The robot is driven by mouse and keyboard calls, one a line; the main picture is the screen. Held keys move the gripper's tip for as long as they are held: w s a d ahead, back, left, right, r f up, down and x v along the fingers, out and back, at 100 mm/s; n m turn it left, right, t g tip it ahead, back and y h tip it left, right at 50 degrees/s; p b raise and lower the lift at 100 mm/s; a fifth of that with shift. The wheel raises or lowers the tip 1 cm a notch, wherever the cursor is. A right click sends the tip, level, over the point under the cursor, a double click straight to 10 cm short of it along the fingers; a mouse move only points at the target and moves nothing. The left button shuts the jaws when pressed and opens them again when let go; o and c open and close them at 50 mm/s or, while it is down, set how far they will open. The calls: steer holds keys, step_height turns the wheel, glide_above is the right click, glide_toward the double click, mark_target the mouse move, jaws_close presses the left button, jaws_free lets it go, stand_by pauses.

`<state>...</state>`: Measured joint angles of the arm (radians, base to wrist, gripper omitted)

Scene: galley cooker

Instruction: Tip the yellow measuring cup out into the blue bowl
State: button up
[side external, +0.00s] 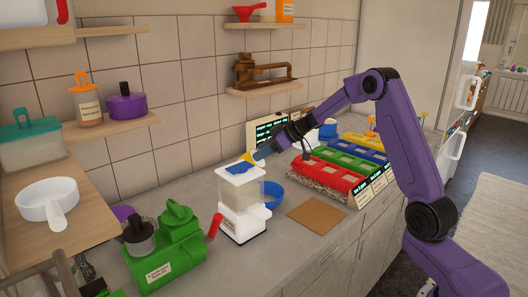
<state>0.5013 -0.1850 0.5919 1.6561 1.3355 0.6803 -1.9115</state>
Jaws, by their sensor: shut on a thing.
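The yellow measuring cup (247,157) is small in the side external view, just above the top of a white dispenser. My gripper (261,153) is shut on it, reaching in from the right. The cup's contents and exact tilt are too small to tell. The blue bowl (273,196) stands on the counter behind and to the right of the dispenser, which hides its left part. The cup is higher than the bowl and to its left in the picture.
The white dispenser (238,222) with a clear body stands close by the bowl. A green machine (165,250) with a red handle is to the left. Colored bins (318,180) stand to the right. A brown board (317,213) lies in front. A wooden shelf (262,88) hangs above.

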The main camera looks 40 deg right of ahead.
steer(key=shift+w+a+r+g, duration=0.1)
steer(key=shift+g, duration=0.2)
steer(key=shift+w+r+g+h, duration=0.1)
steer(key=shift+w+g+h, duration=0.05)
steer(key=shift+g+h, duration=0.35)
steer(key=shift+a+g, duration=0.1)
steer(key=shift+g, duration=0.2)
steer(key=shift+w+h, duration=0.1)
steer(key=shift+h, duration=0.2)
steer(key=shift+w+g+h, duration=0.1)
steer(key=shift+g+h, duration=0.3)
steer(key=shift+g, duration=0.4)
steer(key=shift+a, duration=0.1)
steer(key=shift+w+g, duration=0.1)
steer(key=shift+g, duration=0.3)
steer(key=shift+g+h, duration=0.6)
steer(key=shift+w+g, duration=0.1)
steer(key=shift+g, duration=0.2)
